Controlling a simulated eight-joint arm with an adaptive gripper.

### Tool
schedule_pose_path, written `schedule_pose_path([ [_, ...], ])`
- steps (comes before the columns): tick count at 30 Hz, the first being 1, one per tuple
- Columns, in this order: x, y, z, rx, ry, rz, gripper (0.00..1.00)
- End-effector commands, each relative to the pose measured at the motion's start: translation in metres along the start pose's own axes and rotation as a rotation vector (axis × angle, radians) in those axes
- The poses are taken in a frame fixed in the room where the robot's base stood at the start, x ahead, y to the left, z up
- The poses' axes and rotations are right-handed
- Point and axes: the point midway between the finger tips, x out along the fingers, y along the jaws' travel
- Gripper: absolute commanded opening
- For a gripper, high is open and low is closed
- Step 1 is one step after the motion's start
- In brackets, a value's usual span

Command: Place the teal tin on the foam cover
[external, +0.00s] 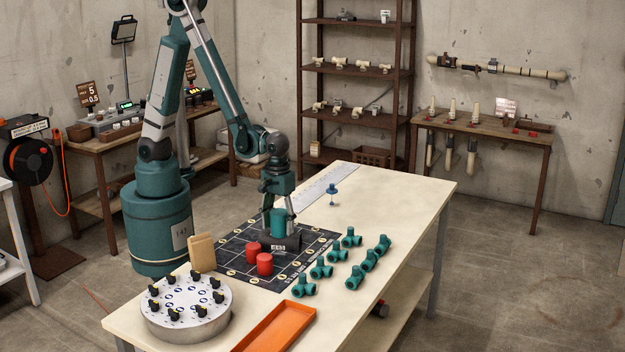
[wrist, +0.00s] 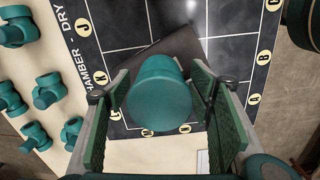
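The teal tin (external: 278,223) is an upright cylinder, and its round top fills the middle of the wrist view (wrist: 160,105). It appears to stand on a dark slab, apparently the foam cover (external: 284,245), on the black mat. The slab's edge shows behind the tin in the wrist view (wrist: 190,48). My gripper (external: 279,228) points down around the tin, one green-padded finger on each side. The fingers look open, with narrow gaps to the tin. The exact contact under the tin is hidden.
Two red tins (external: 264,264) stand on the mat (external: 232,262) in front. Several teal pipe fittings (external: 321,268) lie to the right. A round dial stand (external: 188,306), an orange tray (external: 277,330) and a tan block (external: 202,252) are at the near end. The far table is mostly clear.

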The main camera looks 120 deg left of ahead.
Motion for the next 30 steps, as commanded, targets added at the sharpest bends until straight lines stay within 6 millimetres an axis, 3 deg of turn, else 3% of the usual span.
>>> schedule_pose_path([
  [17,-0.006,0.000,0.000,0.000,0.000,0.000,0.55],
  [30,-0.044,0.000,0.000,0.000,0.000,0.000,0.55],
])
